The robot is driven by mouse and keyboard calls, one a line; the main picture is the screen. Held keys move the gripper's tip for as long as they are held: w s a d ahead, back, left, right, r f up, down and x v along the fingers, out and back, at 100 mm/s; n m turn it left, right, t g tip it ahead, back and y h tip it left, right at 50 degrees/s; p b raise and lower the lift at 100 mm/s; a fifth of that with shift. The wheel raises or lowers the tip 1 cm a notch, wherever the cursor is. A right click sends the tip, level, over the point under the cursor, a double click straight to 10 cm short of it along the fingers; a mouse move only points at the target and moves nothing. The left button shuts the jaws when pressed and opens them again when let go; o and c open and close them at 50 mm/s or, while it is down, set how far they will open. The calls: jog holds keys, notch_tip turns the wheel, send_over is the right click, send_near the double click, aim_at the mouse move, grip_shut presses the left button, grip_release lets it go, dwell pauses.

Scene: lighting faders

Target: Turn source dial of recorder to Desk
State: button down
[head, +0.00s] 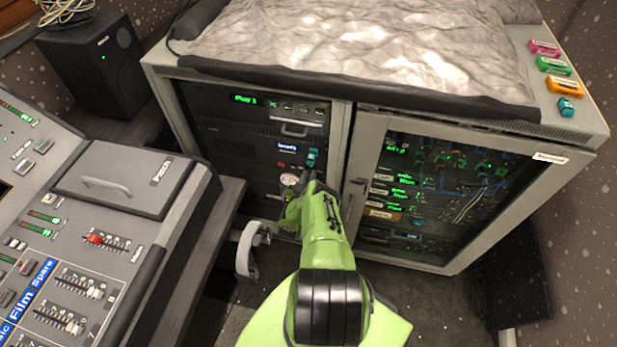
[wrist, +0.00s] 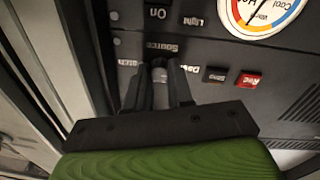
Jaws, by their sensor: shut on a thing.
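The recorder's source dial (wrist: 160,74) is a small grey knob under the "Source" label in the wrist view. My gripper (wrist: 157,80) is shut on it, one dark finger on each side. The "Desk" label (wrist: 190,69) is right of the dial, and a partly hidden label ending in "atch" (wrist: 128,63) is on its left. The fingers hide much of the dial, and I cannot tell which label it points to. In the head view my gripper (head: 311,178) reaches the panel in the rack's left bay and hides the dial.
A dark stop button (wrist: 215,75), a red Rec button (wrist: 248,81) and a round gauge (wrist: 262,12) lie right of the dial. The rack's glass door (head: 440,200) is at right in the head view. A mixing desk (head: 110,215) stands at left.

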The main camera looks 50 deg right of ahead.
jog(key=shift+a+f, duration=0.1)
jog(key=shift+f, duration=0.05)
jog(key=c, duration=1)
grip_release()
